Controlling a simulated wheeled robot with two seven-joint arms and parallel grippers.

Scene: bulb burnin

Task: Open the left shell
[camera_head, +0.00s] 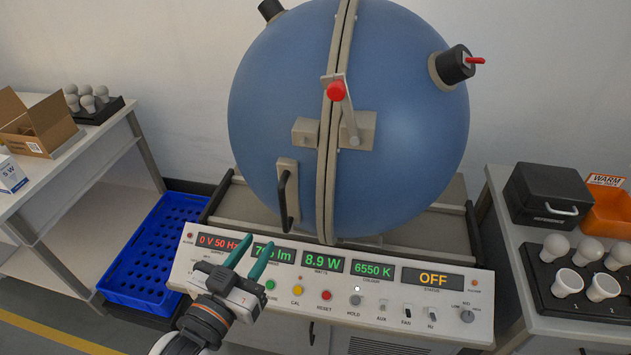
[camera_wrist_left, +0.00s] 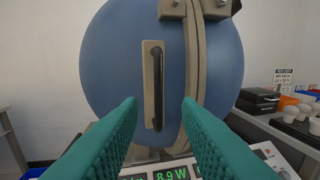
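The large blue sphere stands closed behind the control panel, with its left shell (camera_head: 275,95) and right shell (camera_head: 410,120) meeting at a pale upright flange. The left shell carries a black handle (camera_head: 284,200) on a pale plate. The handle also shows upright in the left wrist view (camera_wrist_left: 157,85), ahead of the fingers and between them. A latch with a red knob (camera_head: 336,91) lies across the flange. My left gripper (camera_head: 249,254) is open and empty, with green fingers, above the panel and short of the handle. My right gripper is not in view.
The control panel (camera_head: 340,285) with lit displays and buttons lies in front of the sphere. A blue crate (camera_head: 150,262) is on the floor at left. Side tables hold bulbs, a carton (camera_head: 35,125), a black case (camera_head: 545,195) and an orange bin (camera_head: 608,212).

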